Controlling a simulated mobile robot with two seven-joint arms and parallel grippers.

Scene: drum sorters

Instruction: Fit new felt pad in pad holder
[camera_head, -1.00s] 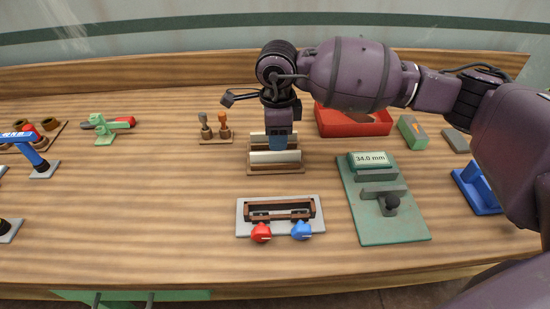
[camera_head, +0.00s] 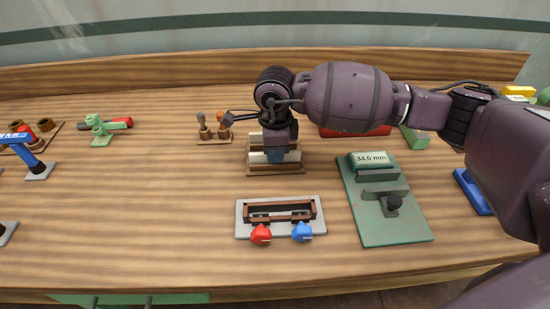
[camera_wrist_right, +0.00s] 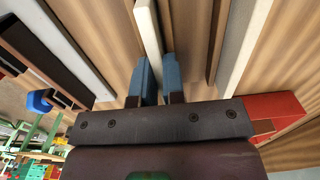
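A wooden rack (camera_head: 262,172) stands at mid-table with white felt pads in it; the front pad (camera_head: 257,157) is partly covered by my right gripper (camera_head: 276,156). In the right wrist view, the two blue fingers of this gripper (camera_wrist_right: 160,78) point down at the rack, with a thin white pad (camera_wrist_right: 148,25) running up to the narrow gap between them. Whether they press on it cannot be told. Another white pad (camera_wrist_right: 245,50) is apart to the right. What looks like the pad holder (camera_head: 281,211), a dark brown frame on a grey plate, sits in front of the rack. My left gripper is out of view.
Red (camera_head: 261,234) and blue (camera_head: 302,231) knobs are at the holder's front. A green gauge plate (camera_head: 398,231) reading 34.0 mm lies to the right. Two small-handled tools (camera_head: 213,130) stand left of the rack. A red tray (camera_head: 354,131) is behind my right arm.

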